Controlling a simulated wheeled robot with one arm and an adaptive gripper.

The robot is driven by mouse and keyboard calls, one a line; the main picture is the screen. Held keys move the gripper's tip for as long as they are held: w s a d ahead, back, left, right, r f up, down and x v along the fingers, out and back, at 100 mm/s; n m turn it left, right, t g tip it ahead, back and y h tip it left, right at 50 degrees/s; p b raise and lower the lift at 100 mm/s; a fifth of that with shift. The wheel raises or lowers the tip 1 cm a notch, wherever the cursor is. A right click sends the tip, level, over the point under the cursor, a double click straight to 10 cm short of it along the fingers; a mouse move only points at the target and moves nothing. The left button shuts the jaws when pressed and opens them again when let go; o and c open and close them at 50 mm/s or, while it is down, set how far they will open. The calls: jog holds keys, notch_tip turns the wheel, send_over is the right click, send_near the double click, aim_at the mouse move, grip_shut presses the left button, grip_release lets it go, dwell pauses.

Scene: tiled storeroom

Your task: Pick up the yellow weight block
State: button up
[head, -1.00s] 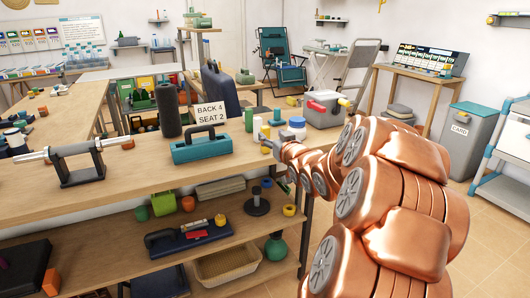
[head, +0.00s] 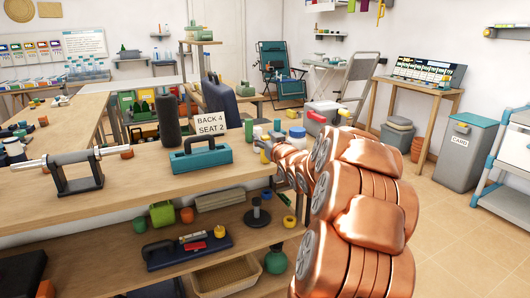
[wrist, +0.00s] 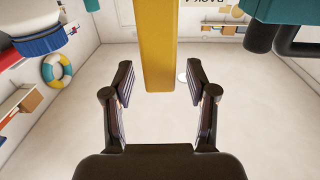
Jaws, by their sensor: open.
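The yellow weight block (wrist: 157,45) shows in the wrist view as a tall yellow bar, running from the top edge down between the fingers. My gripper (wrist: 158,67) is open, with one finger on each side of the block and a visible gap on both sides. In the head view a small patch of the yellow block (head: 264,156) shows at the right end of the wooden workbench (head: 130,178), beside my arm. My copper-coloured arm hides most of the gripper there.
A teal toolbox (head: 201,156) stands left of the block. A grey box with a red front (head: 322,115) is behind. The lower shelf holds a tray (head: 226,276).

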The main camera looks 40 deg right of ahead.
jog(key=shift+w, duration=0.1)
grip_shut()
dwell(0.5)
